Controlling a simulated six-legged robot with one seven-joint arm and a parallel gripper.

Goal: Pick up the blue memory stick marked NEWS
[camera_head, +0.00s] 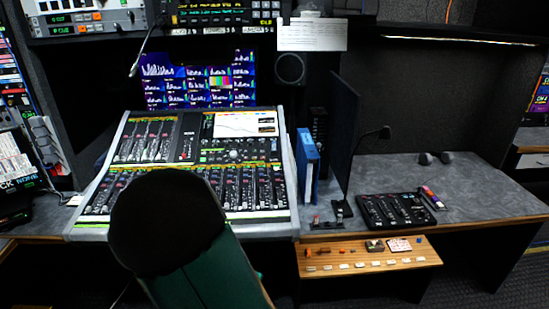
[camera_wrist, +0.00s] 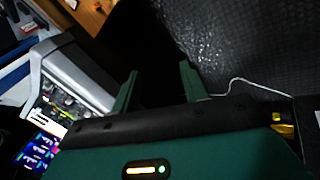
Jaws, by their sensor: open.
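I cannot make out a blue memory stick marked NEWS for certain in either view. Several small pale pieces (camera_head: 359,265) lie in a row along the front of the wooden pull-out shelf (camera_head: 325,269). Small coloured items, too small to read, lie behind them. My gripper (camera_wrist: 158,88) shows in the wrist view as two green fingers, apart, with nothing between them. My own arm, dark and green, stands in front of the mixing console in the head view and hides part of it.
The mixing console (camera_head: 282,198) fills the middle desk. Blue binders (camera_head: 307,168) stand right of it, beside a thin dark upright panel (camera_head: 341,135). A black button panel (camera_head: 396,211) lies on the grey desk (camera_head: 475,187), which has free room. A pale cable (camera_wrist: 245,82) shows in the wrist view.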

